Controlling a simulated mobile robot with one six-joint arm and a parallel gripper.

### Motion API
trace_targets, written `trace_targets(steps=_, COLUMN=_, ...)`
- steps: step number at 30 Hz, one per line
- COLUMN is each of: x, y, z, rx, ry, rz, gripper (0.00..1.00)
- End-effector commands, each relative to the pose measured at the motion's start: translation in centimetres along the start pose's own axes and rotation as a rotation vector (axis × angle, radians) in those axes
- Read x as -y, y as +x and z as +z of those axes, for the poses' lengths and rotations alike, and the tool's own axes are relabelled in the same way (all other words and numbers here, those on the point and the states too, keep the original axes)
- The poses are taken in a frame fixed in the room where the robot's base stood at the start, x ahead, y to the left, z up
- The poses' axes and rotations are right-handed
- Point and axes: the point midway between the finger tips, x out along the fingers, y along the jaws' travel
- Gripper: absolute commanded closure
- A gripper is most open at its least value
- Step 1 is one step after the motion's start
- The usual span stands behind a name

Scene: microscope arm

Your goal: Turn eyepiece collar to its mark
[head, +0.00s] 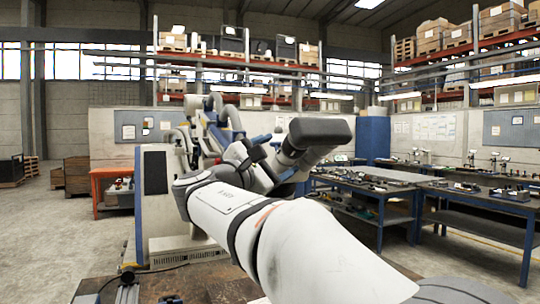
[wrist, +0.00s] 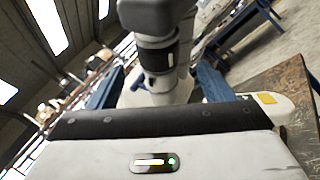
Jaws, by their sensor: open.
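In the wrist view a grey tube with a dark, rounded top block (wrist: 157,14) stands upright ahead of me. A black collar (wrist: 158,55) with small pale marks rings this tube. My gripper (wrist: 166,78) is open, with one blue finger on each side of the tube below the collar. I cannot tell whether either finger touches it. In the head view a dark grey block (head: 322,132) shows beyond my arm, apparently the same head.
Blue workbenches (head: 375,195) with small parts stand to the right. An orange bench (head: 104,183) stands at the left. A worn brown tabletop (head: 190,284) lies in front, and its edge also shows in the wrist view (wrist: 296,88).

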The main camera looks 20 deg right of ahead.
Motion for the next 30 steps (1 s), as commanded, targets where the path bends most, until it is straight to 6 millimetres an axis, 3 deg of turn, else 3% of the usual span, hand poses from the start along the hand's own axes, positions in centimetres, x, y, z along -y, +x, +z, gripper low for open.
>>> trace_targets(steps=15, x=-0.3, y=7.0, z=0.3, rx=0.009, ry=-0.004, rz=0.005, gripper=0.27)
trace_targets(steps=26, x=-0.2, y=7.8, z=0.2, rx=0.008, ry=-0.004, rz=0.005, gripper=0.27)
trace_targets(steps=30, x=-0.2, y=7.8, z=0.2, rx=0.008, ry=-0.004, rz=0.005, gripper=0.36)
